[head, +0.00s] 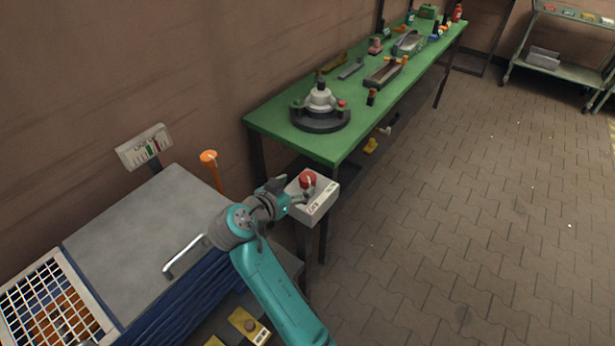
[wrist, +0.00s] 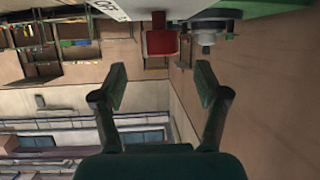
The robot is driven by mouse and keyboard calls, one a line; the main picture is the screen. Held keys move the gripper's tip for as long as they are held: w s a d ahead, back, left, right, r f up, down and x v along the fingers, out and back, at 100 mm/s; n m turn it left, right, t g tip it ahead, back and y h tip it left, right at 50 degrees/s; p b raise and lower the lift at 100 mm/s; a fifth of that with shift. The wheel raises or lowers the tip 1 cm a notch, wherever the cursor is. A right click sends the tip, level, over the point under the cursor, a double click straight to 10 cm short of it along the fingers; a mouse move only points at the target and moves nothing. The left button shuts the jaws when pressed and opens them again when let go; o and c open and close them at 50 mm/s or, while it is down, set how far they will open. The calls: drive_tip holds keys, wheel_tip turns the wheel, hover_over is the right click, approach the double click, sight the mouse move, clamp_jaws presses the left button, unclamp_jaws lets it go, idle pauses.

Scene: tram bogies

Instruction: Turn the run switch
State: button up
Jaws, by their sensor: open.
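The run switch is a red knob (head: 307,179) on a pale grey box (head: 318,207) with printed labels, standing on a post in front of the green bench. My gripper (head: 289,193) is close to the left side of the knob, partly overlapping the box in the head view. In the wrist view my gripper (wrist: 161,84) is open, with nothing between its two fingers. The red knob (wrist: 160,43) shows beyond the fingertips, roughly centred between them, with a gap. A labelled edge of the box (wrist: 108,9) is at the top. The knob's pointer setting is unclear.
The green bench (head: 262,121) behind the box carries a round grey fixture (head: 320,108) and several parts. A grey-lidded cabinet (head: 150,225) with a handle and an orange-topped post (head: 209,157) stand to the left. The paved floor (head: 450,220) on the right is mostly clear.

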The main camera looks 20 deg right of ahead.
sight(304, 181)
drive_tip(key=x, duration=0.7)
drive_tip(key=c, duration=1.2)
